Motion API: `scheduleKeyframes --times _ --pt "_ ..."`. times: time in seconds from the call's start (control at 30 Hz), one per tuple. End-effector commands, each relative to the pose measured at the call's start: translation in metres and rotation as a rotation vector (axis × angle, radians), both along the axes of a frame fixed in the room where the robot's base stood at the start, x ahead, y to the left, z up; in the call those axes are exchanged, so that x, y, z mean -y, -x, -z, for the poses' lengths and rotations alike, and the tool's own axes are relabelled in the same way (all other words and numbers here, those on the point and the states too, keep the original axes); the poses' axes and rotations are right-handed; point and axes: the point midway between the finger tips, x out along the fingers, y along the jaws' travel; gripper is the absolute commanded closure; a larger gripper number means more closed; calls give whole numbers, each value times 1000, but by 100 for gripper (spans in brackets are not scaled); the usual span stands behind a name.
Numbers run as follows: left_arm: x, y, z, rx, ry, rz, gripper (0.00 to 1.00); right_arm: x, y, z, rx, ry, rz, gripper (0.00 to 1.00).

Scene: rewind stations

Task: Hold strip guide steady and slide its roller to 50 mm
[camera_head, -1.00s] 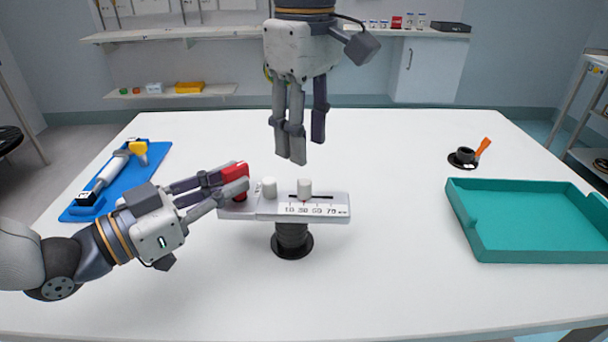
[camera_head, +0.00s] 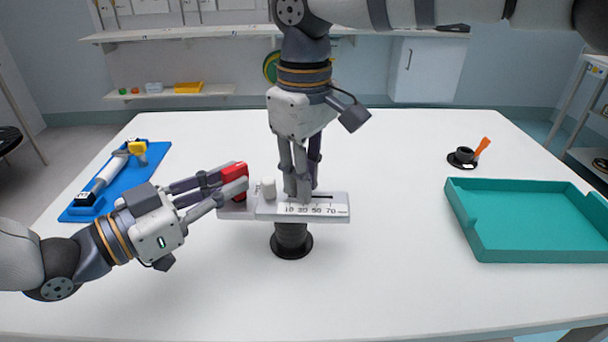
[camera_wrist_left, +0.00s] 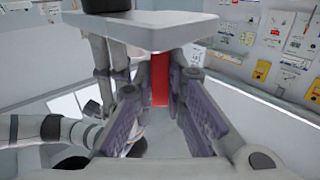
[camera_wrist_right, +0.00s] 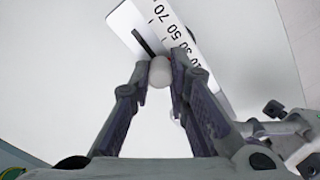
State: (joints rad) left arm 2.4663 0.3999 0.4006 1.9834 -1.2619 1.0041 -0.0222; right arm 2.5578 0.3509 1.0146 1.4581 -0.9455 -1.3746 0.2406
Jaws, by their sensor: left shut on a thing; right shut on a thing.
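The strip guide (camera_head: 265,211) is a pale grey plate with a slot and a scale marked 10, 30, 50 and 70, standing on a black post (camera_head: 291,240). My left gripper (camera_head: 231,186) is shut on its red grip (camera_head: 235,171) at the left end; the red also shows in the left wrist view (camera_wrist_left: 160,80). My right gripper (camera_head: 300,190) points down, shut on the roller, a white knob (camera_wrist_right: 160,72) in the slot. In the head view the fingers hide the roller, near the lower half of the scale; its exact reading cannot be told.
A fixed white knob (camera_head: 268,189) stands on the plate just left of the slot. A blue mat (camera_head: 120,185) with a tool lies at the left. A teal tray (camera_head: 535,250) and a small black holder with an orange handle (camera_head: 482,147) are at the right.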

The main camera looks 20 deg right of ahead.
Motion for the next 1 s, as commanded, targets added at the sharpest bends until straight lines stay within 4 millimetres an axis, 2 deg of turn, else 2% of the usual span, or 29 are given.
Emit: scheduleKeyframes --times 0.2,0.47,0.5,0.57,0.6,0.87,1.0 --pt "0 0 0 0 0 -1 100 18 6 -1 1 3 2 100" --pt "-1 0 0 0 0 -2 100 20 6 -1 1 1 1 100" --pt "-1 0 0 1 0 -1 100 20 6 -1 1 1 1 79" --pt "0 0 0 0 0 -1 100 20 6 -1 1 1 1 66" --pt "0 0 0 0 0 -1 100 20 6 -1 1 1 1 62" --pt "0 0 0 0 0 -1 100 19 6 -1 1 1 1 62" --pt "0 0 0 0 0 0 100 19 5 -18 5 1 1 62"
